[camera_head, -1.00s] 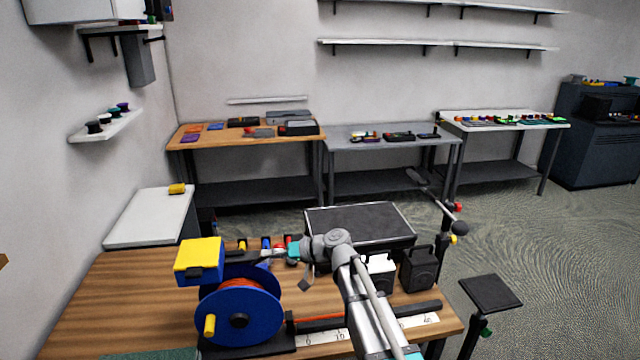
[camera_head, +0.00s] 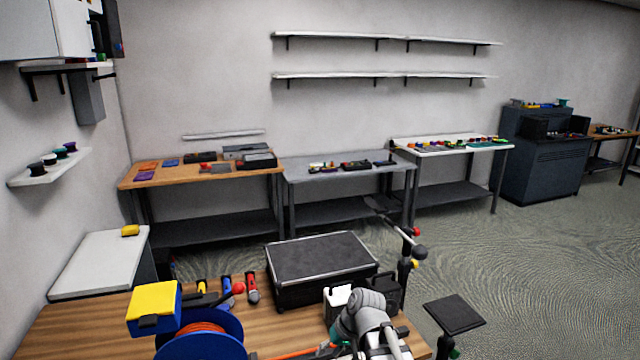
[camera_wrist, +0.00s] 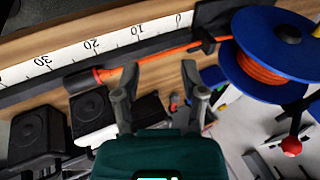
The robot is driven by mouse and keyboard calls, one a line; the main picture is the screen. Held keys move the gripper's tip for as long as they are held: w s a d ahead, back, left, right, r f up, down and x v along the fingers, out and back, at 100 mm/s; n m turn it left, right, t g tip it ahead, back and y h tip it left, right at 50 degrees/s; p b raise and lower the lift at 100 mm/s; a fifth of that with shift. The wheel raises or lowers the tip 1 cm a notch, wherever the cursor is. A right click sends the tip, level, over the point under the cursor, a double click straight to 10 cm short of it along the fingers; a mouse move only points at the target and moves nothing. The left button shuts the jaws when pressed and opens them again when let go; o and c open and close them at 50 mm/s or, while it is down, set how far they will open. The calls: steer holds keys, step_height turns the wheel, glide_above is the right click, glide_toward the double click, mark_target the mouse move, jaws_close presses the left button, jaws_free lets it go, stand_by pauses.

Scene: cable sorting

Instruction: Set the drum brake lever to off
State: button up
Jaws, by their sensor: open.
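The blue cable drum (camera_head: 200,342), wound with orange cable, stands at the front left of the wooden bench; it also shows at the upper right of the wrist view (camera_wrist: 240,73). A red ball knob (camera_head: 239,287) shows beside the drum in the head view. In the wrist view a red knob (camera_wrist: 291,146) sits on a dark rod below the drum and looks like the brake lever; its setting cannot be told. My gripper (camera_wrist: 158,92) is open and empty, left of the drum and knob in the wrist view. Its fingers are not clear in the head view.
A yellow-topped box (camera_head: 154,303) stands by the drum. Several coloured tools (camera_head: 226,284) lie behind it. A black case (camera_head: 322,266) stands at the back of the bench. Orange cable (camera_wrist: 165,54) runs along a white ruler (camera_wrist: 118,38). Black boxes (camera_wrist: 90,112) stand at the wrist view's left.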

steer(key=s+d+f+m+h, duration=0.1)
steer(key=s+d+h, duration=0.1)
steer(key=d, duration=0.5)
steer(key=s+d+f+m+h, duration=0.1)
steer(key=s+d+m+h, duration=0.1)
steer(key=s+d, duration=0.3)
steer(key=d+h, duration=0.1)
steer(key=d, duration=0.1)
steer(key=shift+d+m+g, duration=0.3)
steer(key=shift+d+g, duration=0.05)
steer(key=shift+g, duration=0.05)
stand_by(0.4)
